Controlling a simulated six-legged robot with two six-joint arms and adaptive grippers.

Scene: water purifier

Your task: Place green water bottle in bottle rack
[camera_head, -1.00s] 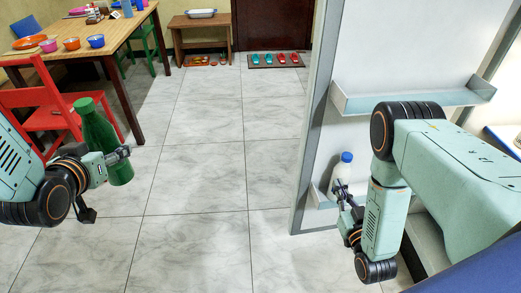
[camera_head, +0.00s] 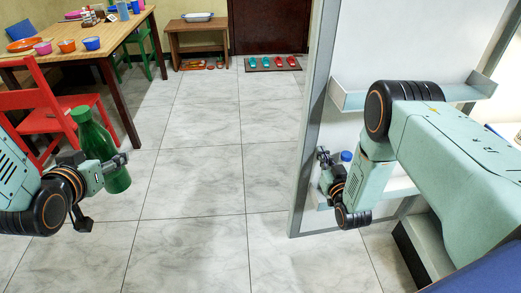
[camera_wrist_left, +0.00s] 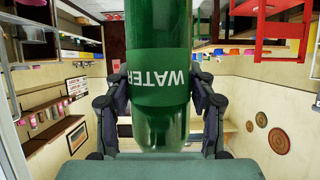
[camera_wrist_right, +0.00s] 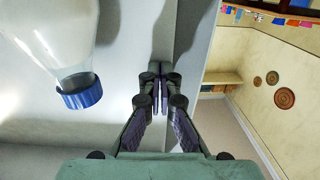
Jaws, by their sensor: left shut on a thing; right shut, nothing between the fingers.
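The green water bottle (camera_head: 118,178) is upright at the left of the head view. My left gripper (camera_head: 122,160) is shut around its body. In the left wrist view, the fingers clasp both sides of the bottle (camera_wrist_left: 158,85) by its "WATER" label. A white unit with an upper shelf (camera_head: 410,97) and a lower shelf (camera_head: 400,187), seemingly the bottle rack, stands at the right. A clear-white bottle with a blue cap (camera_head: 346,156) is at the lower shelf, partly hidden by my right arm. My right gripper (camera_head: 322,152) is shut and empty, beside this bottle (camera_wrist_right: 60,35), apart from it.
A red chair (camera_head: 45,110) and a wooden table (camera_head: 75,45) with bowls stand at the left, behind the green bottle. The tiled floor (camera_head: 205,170) in the middle is clear. A bench (camera_head: 200,35) and a mat with slippers (camera_head: 272,64) are at the back.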

